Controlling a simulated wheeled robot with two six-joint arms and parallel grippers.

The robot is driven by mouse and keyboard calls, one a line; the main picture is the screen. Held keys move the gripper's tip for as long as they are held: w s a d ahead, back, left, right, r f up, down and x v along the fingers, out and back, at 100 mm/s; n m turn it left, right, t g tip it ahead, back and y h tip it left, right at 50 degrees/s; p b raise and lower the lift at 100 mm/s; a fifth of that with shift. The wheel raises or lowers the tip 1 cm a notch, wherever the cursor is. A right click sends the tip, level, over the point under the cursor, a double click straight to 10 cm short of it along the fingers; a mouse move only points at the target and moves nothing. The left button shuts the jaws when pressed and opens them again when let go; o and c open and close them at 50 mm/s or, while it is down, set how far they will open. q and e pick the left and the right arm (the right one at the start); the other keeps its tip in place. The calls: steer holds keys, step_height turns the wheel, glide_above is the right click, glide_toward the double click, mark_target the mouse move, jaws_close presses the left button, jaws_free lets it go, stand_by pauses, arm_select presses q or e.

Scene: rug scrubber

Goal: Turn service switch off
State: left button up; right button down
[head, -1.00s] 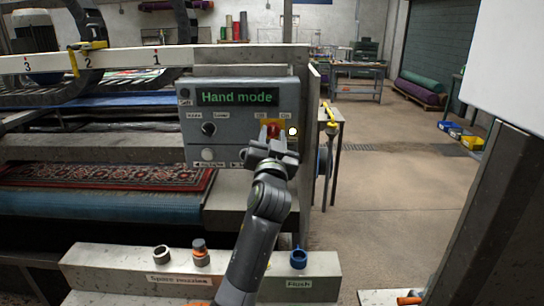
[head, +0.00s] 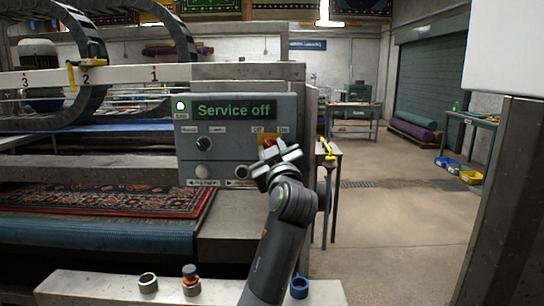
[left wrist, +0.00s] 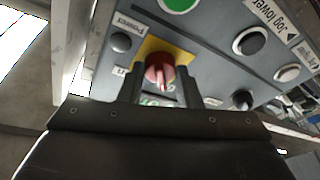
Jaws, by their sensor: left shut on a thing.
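The service switch is a red rotary knob (head: 268,142) on a yellow plate, at the right of the grey control panel (head: 222,165). In the left wrist view the red knob (left wrist: 158,66) sits between my fingertips. My left gripper (head: 273,160) is shut on it, turned at a slant, and covers part of the panel's right side. The display (head: 234,110) reads "Service off". My right gripper is not in view.
A patterned rug (head: 110,200) lies on the machine left of the panel. A ledge in front carries an orange-topped fitting (head: 190,275) and a blue ring (head: 299,287). The floor (head: 400,225) to the right is open.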

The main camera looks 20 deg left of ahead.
arm_select(q)
steer(key=shift+f+n, duration=0.2)
steer(key=shift+n, duration=0.1)
steer(key=o, duration=1)
steer(key=shift+w, duration=0.1)
steer(key=shift+r, duration=0.1)
